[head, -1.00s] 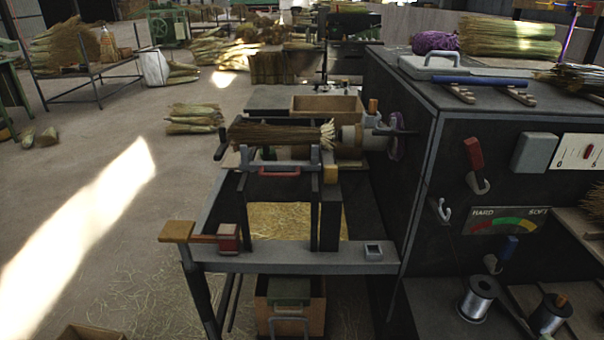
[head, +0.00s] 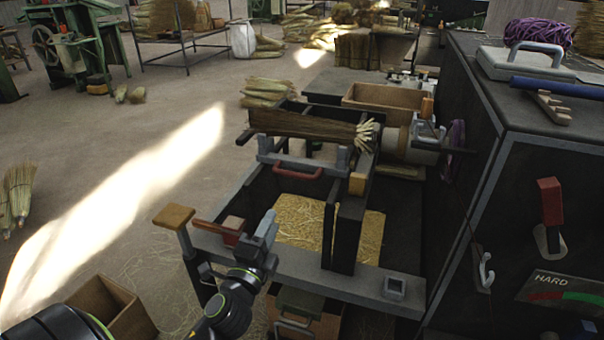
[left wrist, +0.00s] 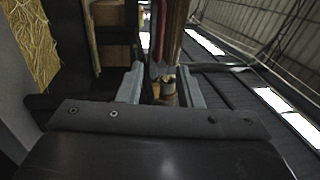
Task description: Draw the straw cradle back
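The straw cradle (head: 335,157) stands on the machine's frame, with a red handle (head: 297,172) on its near side. A brown straw bundle (head: 305,123) lies along it, its pale cut ends at the round grey chuck (head: 397,143) on the right. My left gripper (head: 270,226) is in front of and below the red handle, beside the red block on the front rail, apart from the handle. In the left wrist view its two grey fingers (left wrist: 161,86) are spread. A red bar and a brown length show beyond them. My right gripper is not in view.
A wooden-topped lever (head: 174,216) and red block (head: 233,230) sit at the rail's left end, close to my left gripper. A straw-filled tray (head: 300,222) lies below the cradle. The dark cabinet (head: 520,150) bounds the right. Open floor lies to the left.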

